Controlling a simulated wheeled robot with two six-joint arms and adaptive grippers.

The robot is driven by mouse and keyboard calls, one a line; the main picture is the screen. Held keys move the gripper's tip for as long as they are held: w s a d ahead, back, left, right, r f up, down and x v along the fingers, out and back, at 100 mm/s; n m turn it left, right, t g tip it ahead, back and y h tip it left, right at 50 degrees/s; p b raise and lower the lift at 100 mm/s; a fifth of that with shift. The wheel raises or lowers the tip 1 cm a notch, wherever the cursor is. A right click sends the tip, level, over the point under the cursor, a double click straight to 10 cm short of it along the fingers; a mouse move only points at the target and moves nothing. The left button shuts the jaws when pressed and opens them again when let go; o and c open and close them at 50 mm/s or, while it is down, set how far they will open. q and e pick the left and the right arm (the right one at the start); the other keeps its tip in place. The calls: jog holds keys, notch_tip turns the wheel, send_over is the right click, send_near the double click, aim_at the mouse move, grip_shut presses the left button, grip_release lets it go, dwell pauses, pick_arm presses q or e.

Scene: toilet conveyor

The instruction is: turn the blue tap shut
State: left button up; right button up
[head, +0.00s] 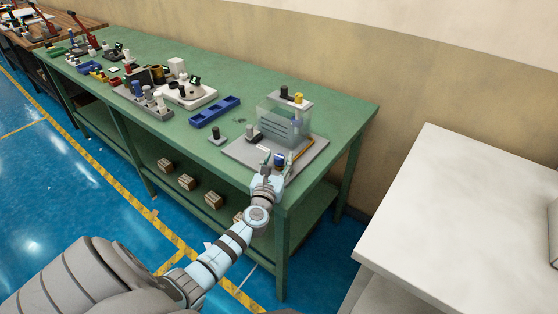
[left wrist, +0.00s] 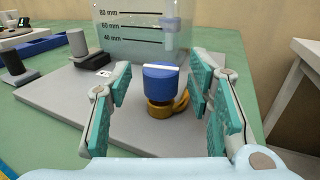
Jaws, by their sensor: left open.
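The blue tap (left wrist: 161,80) has a round blue knob with a white line across its top, on a brass body (left wrist: 161,107). It stands on a grey base plate (left wrist: 60,95), in front of a clear tank (left wrist: 140,30) with level marks. In the head view the tap (head: 279,159) shows small, partly behind my left gripper (head: 275,165). In the left wrist view the left gripper (left wrist: 162,105) is open, its teal pads on either side of the knob with gaps, not touching it. The right gripper is not in view.
A blue tray (head: 215,111) and a small grey-black knobbed piece (head: 217,135) lie left of the plate on the green table (head: 335,110). A white surface (head: 470,210) is at right.

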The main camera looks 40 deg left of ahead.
pick_arm(q)
jog(key=shift+w+a, duration=0.3)
jog(key=shift+w, duration=0.35)
jog(key=shift+r, duration=0.1)
jog(key=shift+c, duration=0.2)
grip_shut()
jog(key=shift+f+m+t+h+b, duration=0.2)
jog(key=shift+m+t+h+b, duration=0.2)
jog(key=shift+m+h+b, duration=0.55)
jog(key=shift+r+h, duration=0.1)
jog(key=shift+h, duration=0.35)
jog(key=shift+o, duration=0.2)
grip_release()
